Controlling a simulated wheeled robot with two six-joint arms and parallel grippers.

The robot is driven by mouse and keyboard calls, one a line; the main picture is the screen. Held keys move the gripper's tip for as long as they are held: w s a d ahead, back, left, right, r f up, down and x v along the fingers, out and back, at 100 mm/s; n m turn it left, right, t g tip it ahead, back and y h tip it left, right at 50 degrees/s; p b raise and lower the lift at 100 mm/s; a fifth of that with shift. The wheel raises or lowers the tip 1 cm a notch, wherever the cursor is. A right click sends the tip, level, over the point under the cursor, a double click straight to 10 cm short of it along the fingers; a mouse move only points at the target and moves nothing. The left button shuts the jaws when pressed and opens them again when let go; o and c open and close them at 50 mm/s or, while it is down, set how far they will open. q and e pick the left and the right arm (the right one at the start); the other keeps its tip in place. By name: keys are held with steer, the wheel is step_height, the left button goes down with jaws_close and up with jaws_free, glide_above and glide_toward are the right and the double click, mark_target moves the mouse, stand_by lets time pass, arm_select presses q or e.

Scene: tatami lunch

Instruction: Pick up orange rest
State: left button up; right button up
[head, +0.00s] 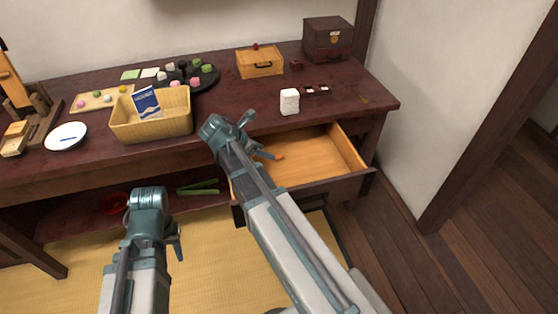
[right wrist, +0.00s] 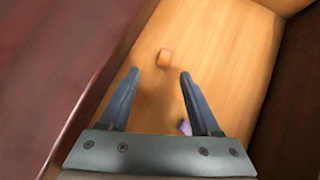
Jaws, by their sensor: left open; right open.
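The orange rest (right wrist: 164,58) is a small orange block lying on the wooden floor of the open drawer (head: 325,165). In the head view the orange rest (head: 280,157) shows just beyond my right gripper (head: 266,154). In the right wrist view my right gripper (right wrist: 158,72) is open and empty, its fingers pointing down into the drawer. The orange rest lies just ahead of the gap between the fingertips, not held. A small purple piece (right wrist: 184,128) lies on the drawer floor, partly hidden by the right finger. My left gripper (head: 176,242) is open and empty, low in front of the table.
Green strips (head: 198,188) lie under the table.

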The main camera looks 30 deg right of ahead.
mark_target(278, 156)
steer(key=shift+d+f, duration=0.25)
steer(key=shift+f, duration=0.05)
steer(key=b+x, duration=0.3)
steer(key=x, duration=0.2)
steer(key=shift+s+d+b, duration=0.25)
steer(key=shift+b, duration=0.1)
arm_select(q)
step_height(278, 156, down, 4)
steer(key=shift+f, duration=0.1)
arm_select(e)
steer(key=shift+r, duration=0.15)
jaws_close()
